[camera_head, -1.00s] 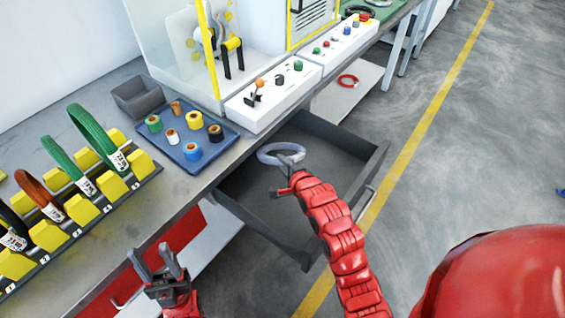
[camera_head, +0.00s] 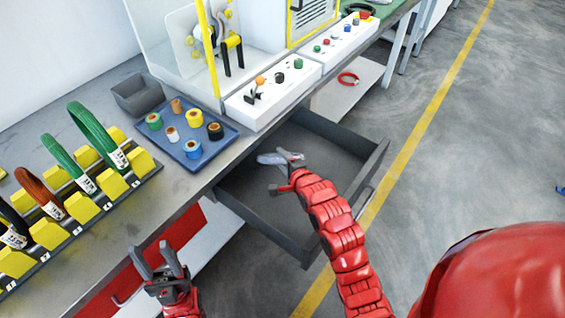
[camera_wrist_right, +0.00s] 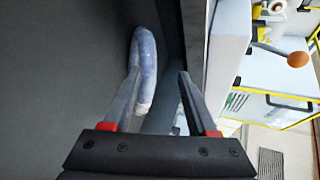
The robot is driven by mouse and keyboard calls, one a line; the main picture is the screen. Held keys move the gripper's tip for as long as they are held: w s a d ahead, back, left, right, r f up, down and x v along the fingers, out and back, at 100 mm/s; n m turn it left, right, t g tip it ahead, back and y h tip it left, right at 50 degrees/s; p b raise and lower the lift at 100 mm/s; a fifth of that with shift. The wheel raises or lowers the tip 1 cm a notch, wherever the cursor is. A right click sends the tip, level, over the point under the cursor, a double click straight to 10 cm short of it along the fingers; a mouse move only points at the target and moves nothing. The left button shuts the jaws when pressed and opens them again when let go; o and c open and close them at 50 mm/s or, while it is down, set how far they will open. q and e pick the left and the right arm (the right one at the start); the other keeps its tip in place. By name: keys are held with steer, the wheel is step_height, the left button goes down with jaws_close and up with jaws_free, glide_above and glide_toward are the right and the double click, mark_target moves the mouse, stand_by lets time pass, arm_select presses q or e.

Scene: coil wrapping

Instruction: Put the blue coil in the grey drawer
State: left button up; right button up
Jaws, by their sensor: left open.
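The blue coil (camera_head: 270,159), pale and wrapped-looking, is over the open grey drawer (camera_head: 258,222) in the head view. It appears as a thin, tilted shape beside my right gripper (camera_head: 284,172). In the right wrist view the coil (camera_wrist_right: 146,58) is seen nearly edge-on, close to the left-hand finger. My right gripper (camera_wrist_right: 160,73) has its fingers spread apart with a clear gap. I cannot tell whether the coil touches the finger or the drawer. My left gripper (camera_head: 157,262) is open and empty in front of the bench.
A rack (camera_head: 85,205) with green, brown and black coils stands at the left. A blue tray (camera_head: 172,146) of tape rolls and a grey bin (camera_head: 138,93) are on the bench. White control boxes (camera_head: 272,92) line the edge above the drawer. A red coil (camera_head: 348,78) lies on a lower shelf.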

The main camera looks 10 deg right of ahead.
steer(key=p+v, duration=0.2)
steer(key=v, duration=1)
steer(key=shift+r+p, duration=0.15)
steer(key=shift+p, duration=0.15)
steer(key=shift+d, duration=0.1)
